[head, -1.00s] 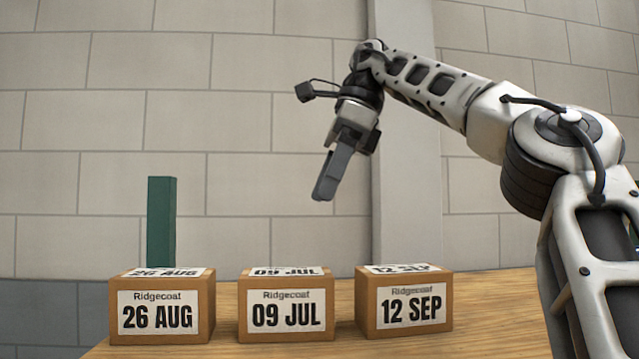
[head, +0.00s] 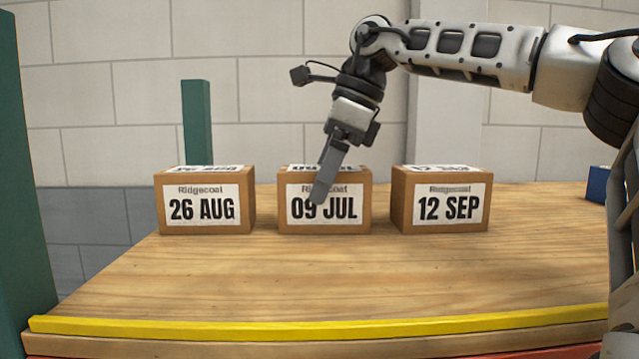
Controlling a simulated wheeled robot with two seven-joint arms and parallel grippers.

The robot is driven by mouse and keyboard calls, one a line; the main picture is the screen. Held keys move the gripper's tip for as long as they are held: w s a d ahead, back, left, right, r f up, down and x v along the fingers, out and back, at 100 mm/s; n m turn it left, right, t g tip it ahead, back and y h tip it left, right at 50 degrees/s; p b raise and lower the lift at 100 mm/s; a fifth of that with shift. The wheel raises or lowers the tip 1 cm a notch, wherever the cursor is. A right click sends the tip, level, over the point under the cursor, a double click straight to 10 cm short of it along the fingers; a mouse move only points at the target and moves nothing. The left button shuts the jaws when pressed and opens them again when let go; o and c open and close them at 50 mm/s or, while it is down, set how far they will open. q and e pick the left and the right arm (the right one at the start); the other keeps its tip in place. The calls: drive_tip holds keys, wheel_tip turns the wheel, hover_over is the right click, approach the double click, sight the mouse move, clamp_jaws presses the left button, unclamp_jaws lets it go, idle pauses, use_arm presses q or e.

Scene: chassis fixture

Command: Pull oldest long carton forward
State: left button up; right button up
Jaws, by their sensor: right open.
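Three brown cartons with white Ridgecoat labels stand in a row on the wooden shelf. The left carton (head: 205,227) reads 26 AUG, the middle carton (head: 346,228) reads 09 JUL, and the right carton (head: 441,226) reads 12 SEP. 09 JUL is the earliest day and month shown; no year shows. My right gripper (head: 321,194) points down, its fingers overlapping the 09 JUL label in the head view. It is open and holds nothing. Whether it touches the carton cannot be told. My left gripper is out of view.
The wooden shelf (head: 330,275) is bare in front of the cartons, up to a yellow front strip (head: 320,325). A green post (head: 20,180) rises at the left edge, another (head: 197,120) behind. A blue object (head: 597,184) sits at the right. Gaps separate the cartons.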

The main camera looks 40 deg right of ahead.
drive_tip(key=shift+x, duration=0.75)
drive_tip(key=shift+c, duration=0.3)
